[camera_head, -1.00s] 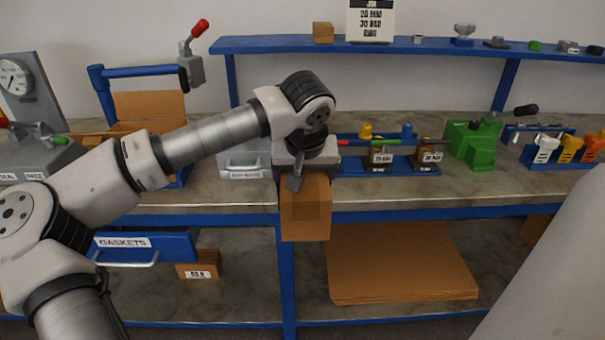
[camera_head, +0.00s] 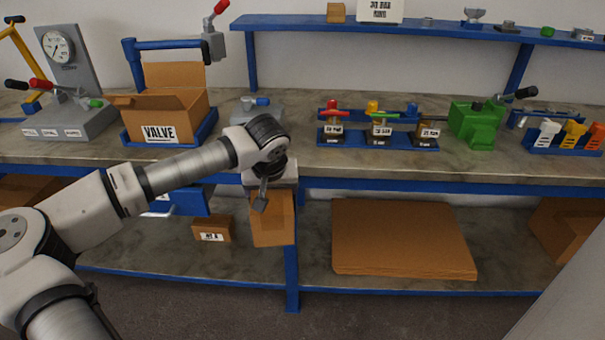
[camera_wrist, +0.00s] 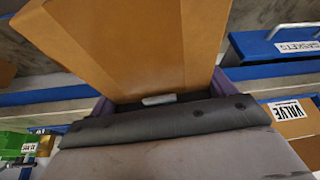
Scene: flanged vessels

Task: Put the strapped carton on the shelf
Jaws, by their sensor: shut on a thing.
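My gripper (camera_head: 268,184) is shut on a brown carton (camera_head: 272,219), which hangs below it. In the head view the carton overlaps the lower shelf and a blue post, in front of the bench edge. In the wrist view the carton (camera_wrist: 130,45) fills the upper middle, tight against the jaws; a lighter stripe runs along it, but I cannot tell if it is a strap. A blue raised shelf (camera_head: 440,33) runs along the back above the bench. The bench's lower shelf (camera_head: 230,263) is below.
A small labelled box (camera_head: 212,229) and a flat brown stack (camera_head: 400,240) lie on the lower shelf. The bench top holds a VALVE box (camera_head: 165,115), a gauge stand (camera_head: 70,90), small valves and a green vise (camera_head: 475,125). A small box (camera_head: 336,12) and a sign (camera_head: 379,10) stand on the raised shelf.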

